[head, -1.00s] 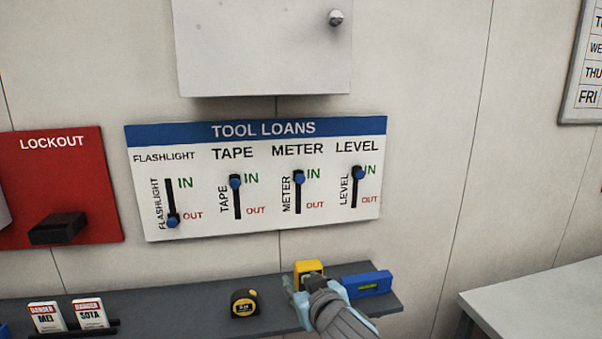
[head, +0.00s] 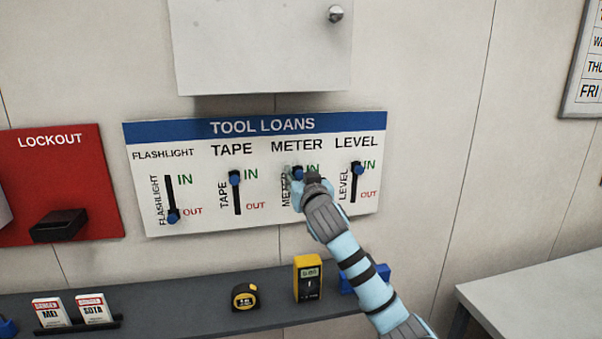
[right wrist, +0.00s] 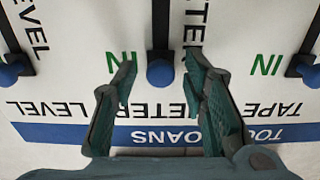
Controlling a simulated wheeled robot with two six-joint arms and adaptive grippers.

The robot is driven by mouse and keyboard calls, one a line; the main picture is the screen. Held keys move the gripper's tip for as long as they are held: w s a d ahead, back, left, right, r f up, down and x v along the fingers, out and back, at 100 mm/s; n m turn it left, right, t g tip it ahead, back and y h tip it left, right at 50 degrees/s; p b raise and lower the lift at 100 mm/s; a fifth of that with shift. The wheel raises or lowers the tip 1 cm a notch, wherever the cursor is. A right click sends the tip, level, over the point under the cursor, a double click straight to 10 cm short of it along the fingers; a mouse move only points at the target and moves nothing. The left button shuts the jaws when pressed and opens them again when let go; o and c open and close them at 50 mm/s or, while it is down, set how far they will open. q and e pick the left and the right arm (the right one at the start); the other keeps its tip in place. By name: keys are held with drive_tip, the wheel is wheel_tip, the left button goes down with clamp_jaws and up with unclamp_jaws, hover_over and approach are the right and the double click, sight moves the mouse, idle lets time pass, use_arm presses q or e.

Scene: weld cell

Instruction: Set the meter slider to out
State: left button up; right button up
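The meter slider's blue knob (head: 298,173) is at the top of its slot, beside IN, on the white TOOL LOANS board (head: 220,222). My right gripper (head: 301,177) is up at the board in front of the meter slot and hides its lower part and the OUT label. In the right wrist view, which shows the board upside down, my right gripper (right wrist: 159,72) is open. Its fingers stand on either side of the meter knob (right wrist: 160,73), with visible gaps. My left gripper is not in view.
The tape knob (head: 235,177) and level knob (head: 358,169) are at IN; the flashlight knob (head: 173,216) is at OUT. Below, a shelf (head: 190,295) holds a yellow meter (head: 308,279), a tape measure (head: 245,296) and a blue level (head: 347,282). A grey cabinet (head: 260,50) hangs above.

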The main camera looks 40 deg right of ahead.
clamp_jaws()
idle(0.3)
wheel_tip(320, 180, down, 10)
drive_tip(key=b, duration=0.6)
drive_tip(key=shift+r, duration=0.15)
unclamp_jaws()
